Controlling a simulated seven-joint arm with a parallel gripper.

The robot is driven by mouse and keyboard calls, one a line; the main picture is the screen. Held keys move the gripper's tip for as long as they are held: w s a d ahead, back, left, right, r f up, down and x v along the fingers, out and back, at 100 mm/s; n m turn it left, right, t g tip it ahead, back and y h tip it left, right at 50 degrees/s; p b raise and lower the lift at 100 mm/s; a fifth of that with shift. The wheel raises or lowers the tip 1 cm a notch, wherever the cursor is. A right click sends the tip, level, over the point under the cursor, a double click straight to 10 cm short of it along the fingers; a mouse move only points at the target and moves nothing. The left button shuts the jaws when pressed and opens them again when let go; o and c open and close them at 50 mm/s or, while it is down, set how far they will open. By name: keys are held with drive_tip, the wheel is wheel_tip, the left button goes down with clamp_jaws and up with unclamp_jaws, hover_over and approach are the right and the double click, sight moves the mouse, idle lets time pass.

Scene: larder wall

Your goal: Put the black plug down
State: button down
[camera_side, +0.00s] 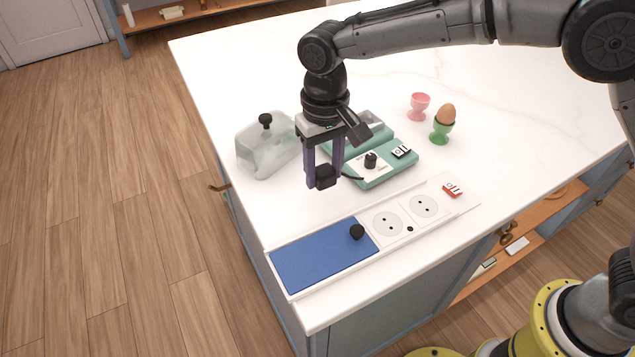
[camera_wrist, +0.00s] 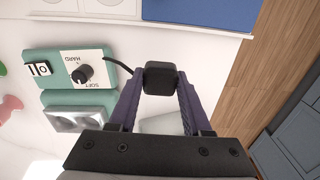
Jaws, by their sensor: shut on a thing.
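The black plug (camera_side: 325,176) is a small dark block held between the fingertips of my gripper (camera_side: 324,172), above the white counter. In the wrist view the plug (camera_wrist: 160,78) sits between the two purple fingers (camera_wrist: 160,88). Its dark cord runs to the green egg cooker (camera_side: 384,170), which has a black dial and a black-and-white switch; the cooker also shows in the wrist view (camera_wrist: 62,68). The plug is clear of the white socket strip (camera_side: 408,215), which has two round sockets. The height of the plug above the counter is hard to tell.
A blue sliding panel (camera_side: 322,257) with a black knob covers the strip's left part. A clear lid (camera_side: 268,150) with a black knob stands left of the cooker. A pink egg cup (camera_side: 419,104) and a green egg cup (camera_side: 441,131) holding an egg stand behind. Counter left of the strip is bare.

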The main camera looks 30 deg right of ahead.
sight(317, 201)
drive_tip(key=shift+w+a+f, duration=0.2)
drive_tip(key=shift+w+f, duration=0.1)
drive_tip(key=shift+f, duration=0.1)
drive_tip(key=shift+w+a+f, duration=0.1)
drive_tip(key=shift+f, duration=0.85)
drive_tip(key=shift+w+a+f, duration=0.1)
drive_tip(key=shift+f, duration=0.8)
drive_tip(key=shift+f, duration=0.6)
drive_tip(key=shift+c, duration=1.7)
unclamp_jaws()
wheel_tip(317, 201, up, 13)
drive_tip(key=shift+r, duration=0.1)
drive_tip(key=shift+d, duration=0.1)
